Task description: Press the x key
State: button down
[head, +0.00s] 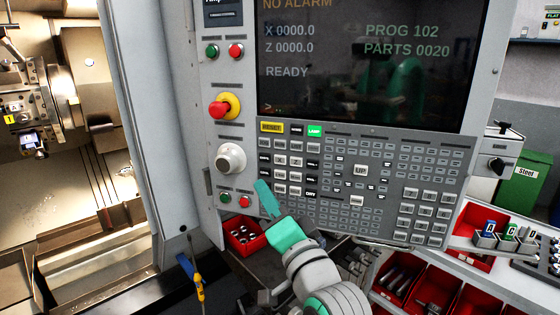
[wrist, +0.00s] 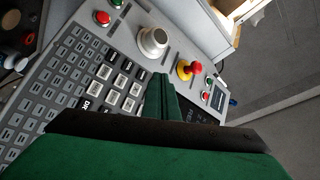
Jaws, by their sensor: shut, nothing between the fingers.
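The control panel's keypad (head: 340,178) has many small grey, white and black keys. Their labels are too small to read surely, so I cannot tell which one is the x key. A block of larger keys (head: 296,161) is at its upper left, and these also show in the wrist view (wrist: 112,83). My gripper (head: 262,184) is shut and empty, with its green fingertips in front of the panel at that block's left edge, right of the white dial. In the wrist view the fingertips (wrist: 160,82) point between the keys and the dial. I cannot tell whether they touch the panel.
A white dial (head: 231,158), a red emergency stop (head: 222,106) on yellow, and green and red buttons (head: 244,202) sit left of the keys. The screen (head: 370,62) above reads READY. Red bins (head: 245,234) and a tool shelf (head: 500,270) lie below.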

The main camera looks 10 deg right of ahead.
jog(key=shift+s+r, duration=0.1)
jog(key=shift+r, duration=0.55)
send_near(280, 160)
jog(key=shift+w+a+r, duration=0.3)
jog(key=shift+w+a, duration=0.35)
jog(key=shift+w, duration=0.1)
jog(key=shift+w+a+r, duration=0.3)
jog(key=shift+w+a, duration=0.4)
jog(key=shift+w+a+r, duration=0.35)
jog(key=shift+w+a, duration=0.3)
jog(key=shift+w, duration=0.1)
jog(key=shift+w, duration=0.15)
jog(key=shift+w+d, duration=0.15)
jog(key=shift+w, duration=0.1)
jog(key=shift+w+d, duration=0.15)
jog(key=shift+w, duration=0.15)
dwell(1.0)
dwell(0.3)
jog(key=shift+s+a, duration=0.35)
jog(key=shift+s, duration=0.35)
